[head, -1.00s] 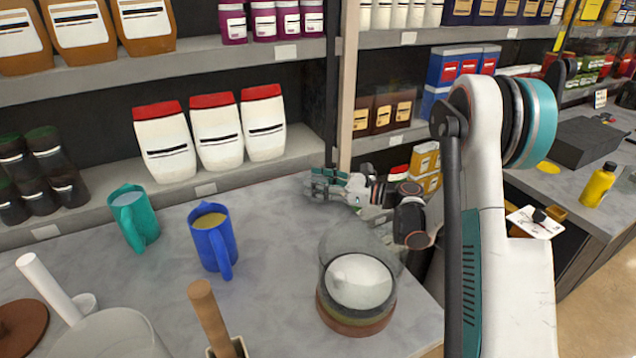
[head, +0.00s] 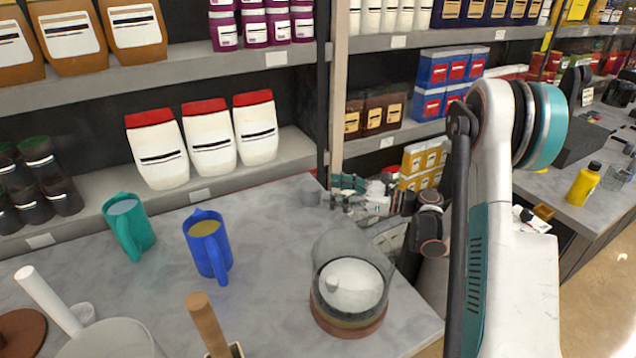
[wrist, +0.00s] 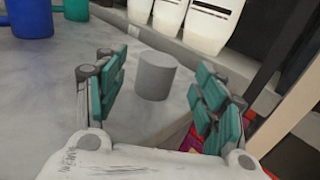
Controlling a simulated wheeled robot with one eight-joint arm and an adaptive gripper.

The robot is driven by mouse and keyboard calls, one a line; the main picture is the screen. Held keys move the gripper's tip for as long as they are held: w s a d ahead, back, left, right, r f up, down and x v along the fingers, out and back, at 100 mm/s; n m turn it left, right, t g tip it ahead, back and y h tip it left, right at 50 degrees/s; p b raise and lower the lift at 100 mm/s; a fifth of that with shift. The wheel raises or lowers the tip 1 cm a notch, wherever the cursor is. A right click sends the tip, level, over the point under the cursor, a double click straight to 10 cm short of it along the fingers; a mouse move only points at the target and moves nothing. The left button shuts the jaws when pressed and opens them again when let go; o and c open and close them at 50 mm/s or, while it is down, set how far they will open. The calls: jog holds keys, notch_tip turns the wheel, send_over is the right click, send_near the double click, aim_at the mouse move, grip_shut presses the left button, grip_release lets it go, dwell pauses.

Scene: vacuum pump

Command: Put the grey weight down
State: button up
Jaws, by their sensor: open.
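The grey weight (wrist: 155,76), a small plain cylinder, stands upright on the grey tabletop in the wrist view. In the head view the weight (head: 311,193) shows near the back right corner of the table, just left of my gripper (head: 345,193). In the wrist view my gripper (wrist: 160,96) is open, its teal-padded fingers spread to either side of the weight. The weight stands just beyond the fingers, with clear gaps to both. The fingers do not appear to touch it.
A glass vessel (head: 348,285) with a white object inside stands on the table in front of my gripper. A blue mug (head: 207,245) and a teal mug (head: 128,226) stand to the left. White bottles with red caps (head: 211,140) line the shelf behind. Tabletop between is clear.

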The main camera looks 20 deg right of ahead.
jog(key=p+v, duration=0.1)
jog(key=v, duration=0.3)
jog(key=shift+s+d, duration=0.25)
jog(key=shift+d, duration=0.1)
